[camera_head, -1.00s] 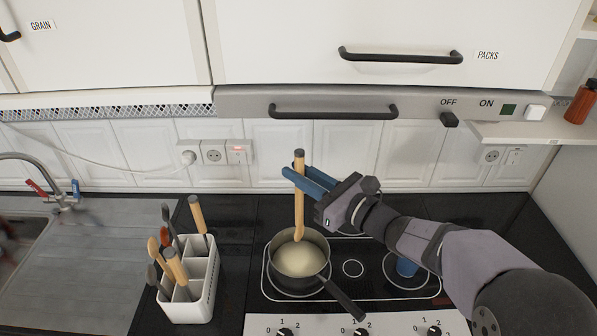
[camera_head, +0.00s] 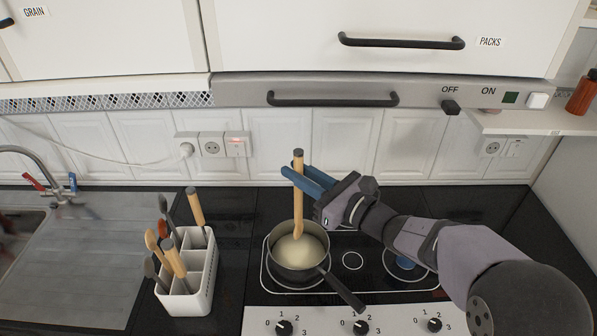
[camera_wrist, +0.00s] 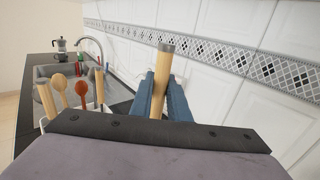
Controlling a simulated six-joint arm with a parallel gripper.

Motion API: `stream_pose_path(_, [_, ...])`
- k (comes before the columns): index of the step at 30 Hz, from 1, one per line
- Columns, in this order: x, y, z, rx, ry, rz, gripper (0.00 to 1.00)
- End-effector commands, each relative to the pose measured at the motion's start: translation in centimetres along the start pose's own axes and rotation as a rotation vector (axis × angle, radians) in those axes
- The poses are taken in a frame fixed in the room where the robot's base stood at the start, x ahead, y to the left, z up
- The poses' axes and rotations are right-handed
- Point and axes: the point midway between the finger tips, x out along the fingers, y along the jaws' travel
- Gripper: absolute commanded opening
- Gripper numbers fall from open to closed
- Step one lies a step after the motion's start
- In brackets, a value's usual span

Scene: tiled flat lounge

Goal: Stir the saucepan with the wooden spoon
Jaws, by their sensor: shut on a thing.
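The saucepan (camera_head: 299,275) is dark and stands on the left part of the hob, its handle pointing to the lower right. It holds a pale cream content. My gripper (camera_head: 299,174) is shut on the wooden spoon (camera_head: 298,205), above the pan. The spoon is nearly upright with a grey cap at its top, and its lower end is in the pan at the pale content. How deep it reaches I cannot tell. In the wrist view the spoon (camera_wrist: 161,85) stands between the blue fingers.
A white utensil holder (camera_head: 188,290) with several utensils stands left of the hob. The sink (camera_head: 25,235) is at far left. A hood (camera_head: 330,97) and cabinets hang above, and a tiled wall is behind. Knobs (camera_head: 361,327) line the hob's front. The hob's right side is partly under my arm.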

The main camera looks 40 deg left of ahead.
Motion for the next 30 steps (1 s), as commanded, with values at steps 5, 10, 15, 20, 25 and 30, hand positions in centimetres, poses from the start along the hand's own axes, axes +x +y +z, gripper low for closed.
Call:
stream_pose_path(5, [0.0,0.0,-0.6,0.000,0.000,0.000,0.00])
stream_pose_path(10, [0.0,0.0,-1.4,-0.001,0.000,0.000,0.00])
stream_pose_path(15, [0.0,0.0,-2.5,-0.001,0.000,0.000,0.00])
stream_pose_path(20, [0.0,0.0,-3.6,-0.001,0.000,0.000,0.00])
stream_pose_path(25, [0.0,0.0,-4.7,-0.001,0.000,0.000,0.00])
stream_pose_path(30, [0.0,0.0,-5.9,-0.001,0.000,0.000,0.00])
